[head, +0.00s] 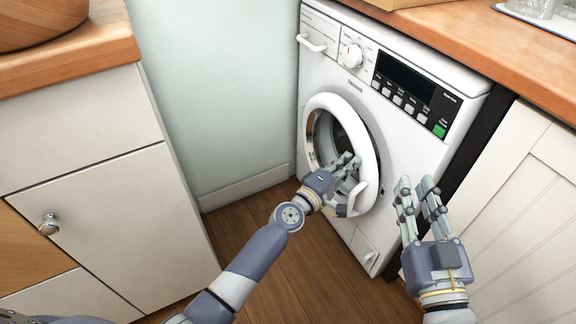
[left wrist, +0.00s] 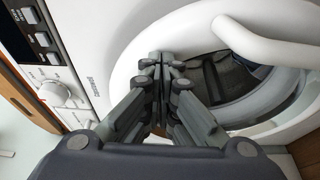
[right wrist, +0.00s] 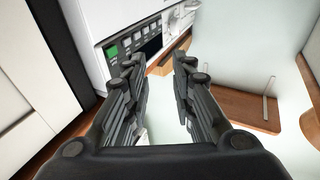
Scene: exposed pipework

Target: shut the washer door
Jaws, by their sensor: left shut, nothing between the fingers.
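The white washer (head: 400,130) stands under the counter. Its round white door ring (head: 372,150) looks ajar, standing off the front, with the dark drum opening (head: 325,135) showing at its left. The door's curved handle (head: 360,192) is at its lower right; it also shows in the left wrist view (left wrist: 268,45). My left gripper (head: 350,163) is shut and empty, its fingertips in front of the door's middle, near the handle. Whether they touch the door I cannot tell. My right gripper (head: 417,183) is open and empty, right of the door, before the washer's front.
A cream cabinet (head: 90,210) with a round knob stands at the left, and a white panelled cabinet (head: 530,200) at the right. Wooden counters (head: 480,45) run above. The wood floor (head: 250,240) between them is clear apart from my arm above it.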

